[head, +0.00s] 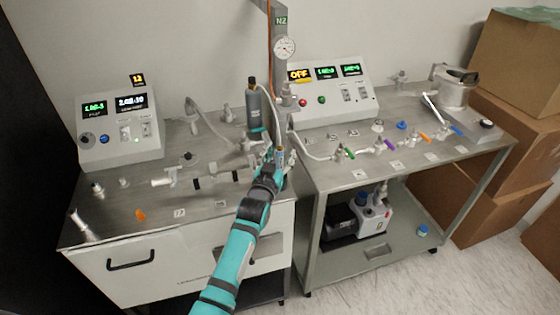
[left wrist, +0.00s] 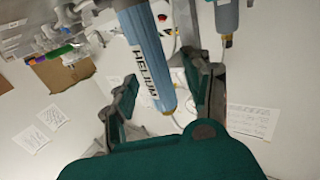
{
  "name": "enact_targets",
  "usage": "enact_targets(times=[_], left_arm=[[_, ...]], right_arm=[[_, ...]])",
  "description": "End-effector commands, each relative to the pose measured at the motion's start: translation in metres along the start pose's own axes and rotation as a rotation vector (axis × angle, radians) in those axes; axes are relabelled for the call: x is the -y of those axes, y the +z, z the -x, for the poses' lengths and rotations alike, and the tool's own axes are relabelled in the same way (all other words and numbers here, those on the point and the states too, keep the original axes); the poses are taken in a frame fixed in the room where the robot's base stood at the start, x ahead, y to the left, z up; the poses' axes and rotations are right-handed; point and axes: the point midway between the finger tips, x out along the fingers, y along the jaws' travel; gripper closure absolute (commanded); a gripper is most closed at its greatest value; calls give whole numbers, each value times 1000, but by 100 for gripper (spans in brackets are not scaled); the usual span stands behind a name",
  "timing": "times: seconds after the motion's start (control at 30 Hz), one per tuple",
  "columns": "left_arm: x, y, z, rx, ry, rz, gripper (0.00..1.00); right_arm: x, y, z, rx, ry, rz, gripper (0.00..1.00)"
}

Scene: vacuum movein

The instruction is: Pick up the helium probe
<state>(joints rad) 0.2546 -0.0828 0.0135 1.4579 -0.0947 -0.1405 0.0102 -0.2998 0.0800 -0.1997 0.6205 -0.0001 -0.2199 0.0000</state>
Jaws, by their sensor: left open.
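The helium probe (left wrist: 147,58) is a light-blue cylinder with a white "HELIUM" label. In the left wrist view it reaches down from the top between the two fingers of my left gripper (left wrist: 165,85). The fingers are apart, with visible gaps to the probe on both sides, so it is not gripped. In the head view my left gripper (head: 272,162) is at the right end of the left bench, and the probe (head: 281,156) shows only as a small bluish piece beside the fingers, mostly hidden. My right gripper is not in view.
A grey bottle (head: 256,112) stands just behind the gripper. The left bench (head: 110,220) carries a control box (head: 118,128) and fittings. The right bench (head: 350,178) holds valves and a metal pot (head: 453,92). A post with a gauge (head: 284,48) rises between. Cardboard boxes (head: 515,130) stand at right.

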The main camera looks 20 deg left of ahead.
Motion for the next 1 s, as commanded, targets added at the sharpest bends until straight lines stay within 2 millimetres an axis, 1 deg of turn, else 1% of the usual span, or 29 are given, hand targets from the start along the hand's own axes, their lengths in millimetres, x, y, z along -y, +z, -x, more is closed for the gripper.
enact_targets(times=[0.1,0.13,0.5,1.0], left_arm=[[0,0,0,0,0,0,49],[0,0,0,0,0,0,52],[0,0,1,1,0,0,100],[0,1,1,1,0,0,100]], right_arm=[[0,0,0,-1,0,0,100],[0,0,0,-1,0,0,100],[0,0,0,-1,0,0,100],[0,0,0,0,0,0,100]])
